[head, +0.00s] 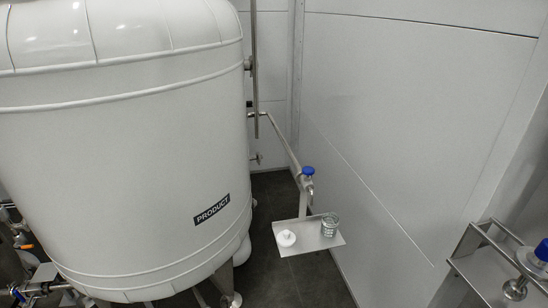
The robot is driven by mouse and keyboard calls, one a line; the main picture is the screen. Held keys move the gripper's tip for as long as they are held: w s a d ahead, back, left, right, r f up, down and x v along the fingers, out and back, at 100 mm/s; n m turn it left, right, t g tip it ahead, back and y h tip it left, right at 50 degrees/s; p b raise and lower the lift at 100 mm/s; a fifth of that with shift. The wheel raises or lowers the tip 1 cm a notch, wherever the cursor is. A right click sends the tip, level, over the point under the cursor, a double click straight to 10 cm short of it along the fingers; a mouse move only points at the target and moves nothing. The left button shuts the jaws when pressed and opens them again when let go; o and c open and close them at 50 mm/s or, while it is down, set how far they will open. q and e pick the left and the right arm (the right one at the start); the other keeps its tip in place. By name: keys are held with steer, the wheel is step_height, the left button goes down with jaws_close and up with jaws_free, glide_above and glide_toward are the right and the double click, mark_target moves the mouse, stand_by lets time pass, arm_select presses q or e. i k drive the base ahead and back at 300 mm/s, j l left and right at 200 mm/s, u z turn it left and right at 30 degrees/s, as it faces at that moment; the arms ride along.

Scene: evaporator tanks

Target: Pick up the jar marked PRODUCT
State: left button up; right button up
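A small clear glass jar (329,229) stands upright on a small metal shelf (313,248) at the middle right of the head view. Any wording on the jar is too small to read. A white round lid-like piece (286,238) with a knob lies to its left on the same shelf, apart from the jar. A tap with a blue top (308,171) is above the shelf. The word PRODUCT is readable on a black label (212,210) on the big white tank (120,150). Neither of my grippers shows.
The tank fills the left side. A metal pipe (283,145) runs to the tap. White wall panels (410,120) close off the right. Another metal shelf with a blue-topped fitting (540,250) is at the lower right edge. Dark tiled floor (275,280) shows below the jar's shelf.

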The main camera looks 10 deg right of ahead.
mark_target(330, 220)
steer(key=i+l+z, duration=0.1)
steer(key=z, duration=1.3)
steer(key=i+l+z, duration=0.2)
steer(key=i, duration=0.1)
